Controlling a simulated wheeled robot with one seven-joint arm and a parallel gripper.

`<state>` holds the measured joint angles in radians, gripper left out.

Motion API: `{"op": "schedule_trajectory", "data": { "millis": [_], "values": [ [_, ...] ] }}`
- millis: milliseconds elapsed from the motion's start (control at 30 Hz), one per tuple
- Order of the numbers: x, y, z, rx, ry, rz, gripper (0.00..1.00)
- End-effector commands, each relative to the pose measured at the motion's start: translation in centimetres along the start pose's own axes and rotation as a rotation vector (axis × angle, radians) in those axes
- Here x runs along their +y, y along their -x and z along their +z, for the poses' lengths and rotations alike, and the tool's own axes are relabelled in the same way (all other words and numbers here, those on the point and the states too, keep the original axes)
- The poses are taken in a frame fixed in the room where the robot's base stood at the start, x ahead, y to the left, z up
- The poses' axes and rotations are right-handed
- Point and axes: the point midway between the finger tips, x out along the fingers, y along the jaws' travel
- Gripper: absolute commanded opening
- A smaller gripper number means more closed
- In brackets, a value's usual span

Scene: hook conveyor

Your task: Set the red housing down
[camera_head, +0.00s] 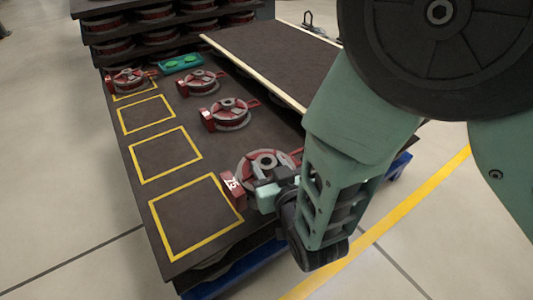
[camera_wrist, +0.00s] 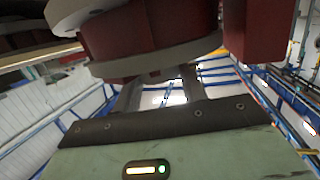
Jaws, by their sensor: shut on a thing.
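The red housing (camera_head: 262,162) has a grey round top and a red block marked 15. My gripper (camera_head: 270,193) is shut on its near side. The housing is just right of the nearest yellow square (camera_head: 197,218) and overlaps its upper right corner in the picture. I cannot tell whether it touches the dark table (camera_head: 178,180). In the wrist view the housing (camera_wrist: 150,30) fills the top, above my gripper fingers (camera_wrist: 160,90). The nearest square looks empty.
Two more empty squares (camera_head: 165,154) lie farther up the left side. A similar housing (camera_head: 127,80) stands at the far square, and two others (camera_head: 230,113) stand mid-table. A teal tray (camera_head: 181,63), a raised dark panel (camera_head: 275,55) and stacked housings (camera_head: 165,38) are behind.

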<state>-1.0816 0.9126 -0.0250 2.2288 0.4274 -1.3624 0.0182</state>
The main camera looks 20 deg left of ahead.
Motion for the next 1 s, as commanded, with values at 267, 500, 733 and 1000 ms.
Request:
{"op": "schedule_trajectory", "data": {
  "millis": [267,500,733,1000],
  "values": [
    [4.0,1.1,0.8,0.006,-0.012,0.059,0.00],
    [8.4,2.5,2.1,0.005,-0.025,0.123,0.00],
    [14.9,4.4,4.0,0.003,-0.042,0.219,0.00],
    [25.1,7.6,7.0,0.003,-0.070,0.368,0.00]
  ]
}}
